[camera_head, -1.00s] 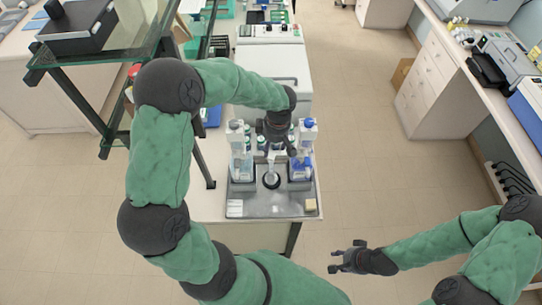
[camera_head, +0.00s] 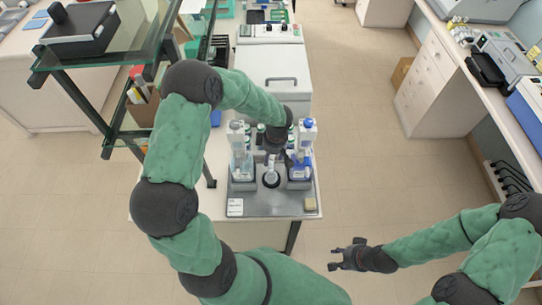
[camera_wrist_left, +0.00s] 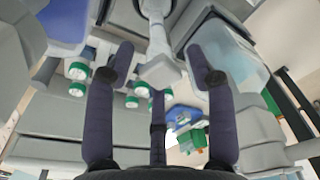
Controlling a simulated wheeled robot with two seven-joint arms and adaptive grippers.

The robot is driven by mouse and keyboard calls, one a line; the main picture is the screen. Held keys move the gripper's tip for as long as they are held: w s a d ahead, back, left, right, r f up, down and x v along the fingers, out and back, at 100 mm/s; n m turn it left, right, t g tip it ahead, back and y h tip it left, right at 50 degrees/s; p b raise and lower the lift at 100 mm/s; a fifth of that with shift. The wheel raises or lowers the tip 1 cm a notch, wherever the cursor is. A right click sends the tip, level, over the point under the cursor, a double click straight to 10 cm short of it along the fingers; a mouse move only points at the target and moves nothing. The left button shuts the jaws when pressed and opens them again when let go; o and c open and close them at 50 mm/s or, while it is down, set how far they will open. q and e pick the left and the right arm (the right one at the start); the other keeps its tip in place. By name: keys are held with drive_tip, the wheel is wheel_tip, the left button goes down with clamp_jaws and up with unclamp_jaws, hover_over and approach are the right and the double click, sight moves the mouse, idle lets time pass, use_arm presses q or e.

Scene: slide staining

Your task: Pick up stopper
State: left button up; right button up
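A pale grey, translucent stopper-like piece (camera_wrist_left: 160,68) with a narrow stem shows between the fingers in the left wrist view. In the head view a small clear vessel (camera_head: 271,177) stands in the middle of the grey tray (camera_head: 270,205); its top is partly hidden by my gripper. My left gripper (camera_head: 273,158) is above it, pointing down. In the left wrist view this gripper (camera_wrist_left: 158,80) has its dark fingers spread around the piece, with gaps visible on both sides. My right gripper (camera_head: 343,256) is open and empty, off to the right of the bench.
Clear dispensing bottles stand close on both sides, one at left (camera_head: 239,160) and one with a blue top at right (camera_head: 302,155). Several green-capped vials (camera_wrist_left: 78,71) stand behind. A white box-shaped machine (camera_head: 273,78) stands farther back. Open floor lies right of the bench.

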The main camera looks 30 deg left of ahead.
use_arm(q)
drive_tip(key=c, duration=0.4)
drive_tip(key=shift+c, duration=0.2)
drive_tip(key=shift+r, duration=0.1)
